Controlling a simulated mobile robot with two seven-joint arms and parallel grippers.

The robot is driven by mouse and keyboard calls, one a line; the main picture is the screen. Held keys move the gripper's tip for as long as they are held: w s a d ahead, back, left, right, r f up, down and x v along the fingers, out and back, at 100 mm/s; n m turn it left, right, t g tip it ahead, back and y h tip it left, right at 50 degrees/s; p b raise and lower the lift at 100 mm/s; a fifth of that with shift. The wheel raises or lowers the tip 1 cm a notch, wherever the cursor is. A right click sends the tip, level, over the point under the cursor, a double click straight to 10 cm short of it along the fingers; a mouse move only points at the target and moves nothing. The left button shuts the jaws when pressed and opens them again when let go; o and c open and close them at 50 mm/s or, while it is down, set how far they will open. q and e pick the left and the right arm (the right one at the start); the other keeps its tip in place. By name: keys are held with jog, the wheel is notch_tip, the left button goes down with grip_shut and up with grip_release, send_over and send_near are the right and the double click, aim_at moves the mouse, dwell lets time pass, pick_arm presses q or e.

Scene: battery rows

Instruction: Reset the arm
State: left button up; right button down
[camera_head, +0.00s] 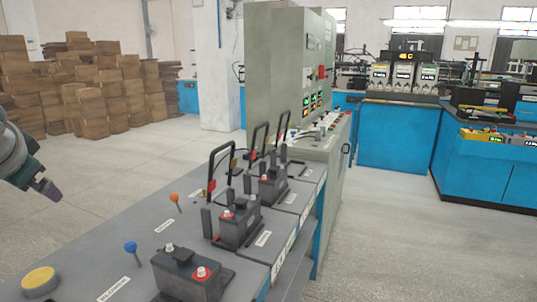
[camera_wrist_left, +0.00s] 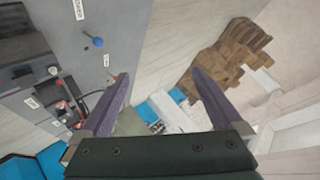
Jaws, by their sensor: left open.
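My left arm comes in at the left edge of the head view. Its gripper (camera_head: 47,190) hangs in the air beside the bench, apart from everything on it. In the left wrist view the gripper (camera_wrist_left: 158,76) has its two purple-grey fingers spread wide with nothing between them. My right arm and gripper are not in view.
A grey bench (camera_head: 120,240) holds a row of dark batteries, the nearest one (camera_head: 190,275) at the front. Black lever handles, an orange knob (camera_head: 175,198), a blue knob (camera_head: 131,248) and a yellow button (camera_head: 39,279) stand on it. Floor left of the bench is clear.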

pick_arm(q)
jog(key=s+d+f+g+h, duration=0.45)
jog(key=s+d+f, duration=0.65)
jog(key=s, duration=0.4)
jog(key=s+d+h, duration=0.1)
jog(key=s+d, duration=0.4)
jog(key=s, duration=0.4)
jog(key=s+d+h, duration=0.1)
jog(key=s+d, duration=0.3)
jog(key=s, duration=0.4)
notch_tip(320, 180, up, 38)
jog(key=p, duration=3.8)
jog(key=shift+d, duration=0.2)
